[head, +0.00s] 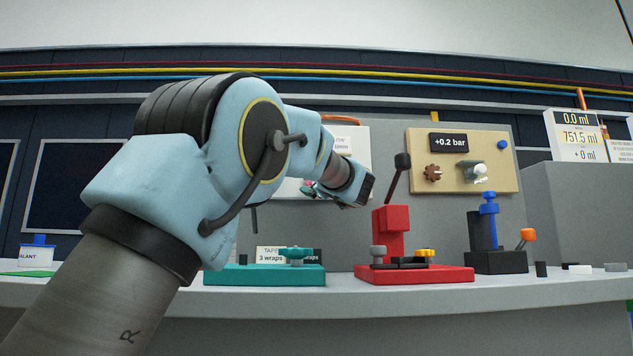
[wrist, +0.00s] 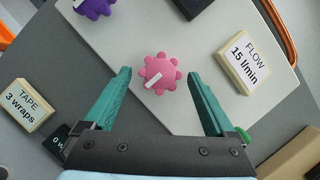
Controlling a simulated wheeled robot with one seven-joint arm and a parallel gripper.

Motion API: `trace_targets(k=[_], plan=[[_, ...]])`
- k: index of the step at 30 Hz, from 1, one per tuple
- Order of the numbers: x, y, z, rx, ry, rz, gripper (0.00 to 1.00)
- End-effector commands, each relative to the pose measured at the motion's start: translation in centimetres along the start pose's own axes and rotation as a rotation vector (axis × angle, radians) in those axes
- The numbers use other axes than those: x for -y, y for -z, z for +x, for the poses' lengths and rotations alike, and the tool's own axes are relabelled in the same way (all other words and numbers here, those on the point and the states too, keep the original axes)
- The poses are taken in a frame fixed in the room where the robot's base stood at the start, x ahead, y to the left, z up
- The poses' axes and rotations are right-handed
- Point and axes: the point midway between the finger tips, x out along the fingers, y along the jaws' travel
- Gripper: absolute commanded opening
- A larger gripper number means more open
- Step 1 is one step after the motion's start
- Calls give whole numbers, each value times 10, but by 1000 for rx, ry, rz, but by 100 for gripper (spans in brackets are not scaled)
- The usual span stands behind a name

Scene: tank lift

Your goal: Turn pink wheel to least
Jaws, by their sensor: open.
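The pink wheel (wrist: 161,75) is a lobed knob with a white pointer bar, mounted on a pale panel (wrist: 222,82). In the wrist view it sits ahead of my gripper (wrist: 159,75), between the lines of its two teal fingers. The fingers are open, with a gap on both sides of the wheel, and I see no contact. How far the tips are from the wheel in depth I cannot tell. In the head view the wheel is mostly hidden by my arm; a small pink bit (head: 309,187) shows beside the wrist.
A purple wheel (wrist: 95,8) and a "FLOW 15 l/min" block (wrist: 243,60) flank the pink wheel. A "TAPE 3 wraps" block (wrist: 28,105) is at left. On the bench stand a red lever device (head: 392,235), a teal base (head: 265,275) and a blue-topped clamp (head: 489,225).

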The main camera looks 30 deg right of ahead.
Motion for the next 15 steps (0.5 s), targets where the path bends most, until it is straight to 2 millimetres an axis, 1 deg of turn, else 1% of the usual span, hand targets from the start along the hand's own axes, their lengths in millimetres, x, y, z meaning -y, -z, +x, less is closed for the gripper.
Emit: trace_targets(k=[2, 5, 15], plan=[[0, 0, -3, -1, 0, -1, 90], [1, 0, -14, -3, 2, -2, 90], [0, 1, -78, -4, 1, -1, 90]])
